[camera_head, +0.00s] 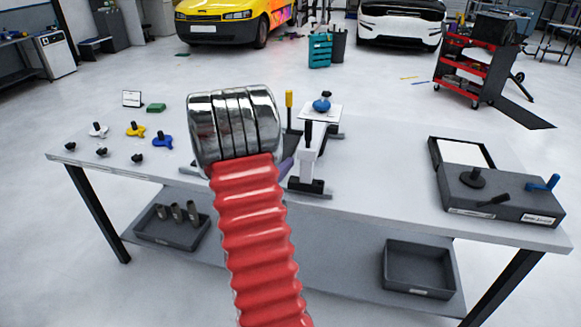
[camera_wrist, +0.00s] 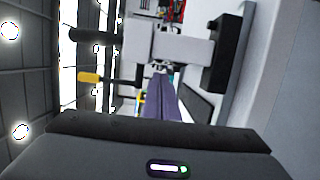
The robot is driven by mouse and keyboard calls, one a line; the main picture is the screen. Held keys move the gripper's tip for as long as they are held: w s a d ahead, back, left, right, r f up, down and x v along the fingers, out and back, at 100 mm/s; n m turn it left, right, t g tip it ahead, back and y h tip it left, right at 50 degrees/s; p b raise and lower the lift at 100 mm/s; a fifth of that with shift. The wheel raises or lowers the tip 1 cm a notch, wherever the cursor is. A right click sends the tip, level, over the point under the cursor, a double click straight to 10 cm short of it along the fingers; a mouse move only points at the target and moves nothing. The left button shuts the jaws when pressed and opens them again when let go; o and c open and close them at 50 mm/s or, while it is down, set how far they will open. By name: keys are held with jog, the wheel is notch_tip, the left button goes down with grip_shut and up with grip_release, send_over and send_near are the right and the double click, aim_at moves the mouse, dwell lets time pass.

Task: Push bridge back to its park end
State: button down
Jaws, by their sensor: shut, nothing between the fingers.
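The bridge (camera_head: 311,163) is a white beam with a black upright handle and a black near foot. It spans the table from front to back, its near foot on a grey rail (camera_head: 318,196). In the wrist view the bridge (camera_wrist: 185,47) appears turned sideways, just ahead of the fingers. My gripper (camera_head: 287,166) is shut and empty at the bridge's left side, mostly hidden behind my red arm. Its purple-grey fingers show in the wrist view (camera_wrist: 165,95). I cannot tell whether they touch the bridge.
A yellow-handled post (camera_head: 289,100) stands behind my gripper. A white plate with a blue knob (camera_head: 322,104) lies beyond the bridge. Several knobs (camera_head: 136,130) sit at the table's left; a grey box (camera_head: 490,196) is at the right.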

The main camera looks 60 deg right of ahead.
jog(key=w+a, duration=0.2)
jog(key=a, duration=0.8)
jog(key=shift+a, duration=0.25)
jog(key=shift+w, duration=0.1)
